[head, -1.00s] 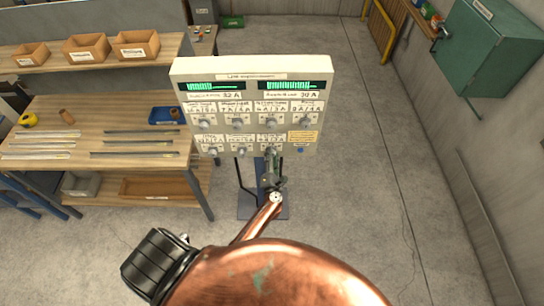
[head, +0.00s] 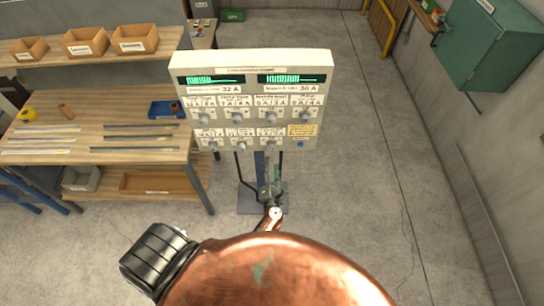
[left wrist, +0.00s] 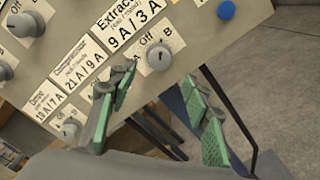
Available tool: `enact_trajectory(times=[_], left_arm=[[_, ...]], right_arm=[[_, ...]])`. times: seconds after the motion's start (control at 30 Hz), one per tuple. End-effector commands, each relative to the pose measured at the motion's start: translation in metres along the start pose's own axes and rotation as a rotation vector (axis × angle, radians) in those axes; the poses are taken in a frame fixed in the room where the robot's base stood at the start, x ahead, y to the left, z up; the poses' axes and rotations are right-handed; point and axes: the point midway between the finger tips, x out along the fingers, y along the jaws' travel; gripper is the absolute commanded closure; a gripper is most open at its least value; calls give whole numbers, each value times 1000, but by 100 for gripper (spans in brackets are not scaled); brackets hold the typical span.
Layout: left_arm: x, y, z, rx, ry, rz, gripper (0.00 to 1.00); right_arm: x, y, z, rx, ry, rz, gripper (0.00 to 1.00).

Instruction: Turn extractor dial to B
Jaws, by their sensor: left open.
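The extractor dial (left wrist: 158,57) is a round grey knob on the sloping cream panel. Its label, with Off, A and B around the knob, shows in the left wrist view. I cannot tell where its pointer stands. In the head view, the extractor dial (head: 270,145) is in the bottom row, left of the yellow label. My left gripper (left wrist: 160,80) is open, with green pads. Its fingertips lie either side of and just below the knob, apparently not touching it. In the head view, my left gripper (head: 270,180) is below the panel's lower edge. My right gripper is not in view.
Other grey dials (left wrist: 70,128) sit left of the extractor dial, and a blue button (left wrist: 226,10) sits to its right. Two green displays (head: 291,78) top the panel. A wooden workbench (head: 60,110) stands left. The floor right of the panel is clear.

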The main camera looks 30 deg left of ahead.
Motion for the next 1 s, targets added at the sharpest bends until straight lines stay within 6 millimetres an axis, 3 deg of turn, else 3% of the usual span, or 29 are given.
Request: enact_trajectory(times=[0.1,0.3,0.87,1.0], left_arm=[[-19,0,0,0,1,-1,55],[-34,0,1,-1,0,1,55],[-35,0,0,1,0,0,55],[-38,-23,-13,95,-26,-34,55]], right_arm=[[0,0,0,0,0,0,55],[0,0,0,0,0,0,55],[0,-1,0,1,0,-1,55],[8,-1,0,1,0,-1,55]])
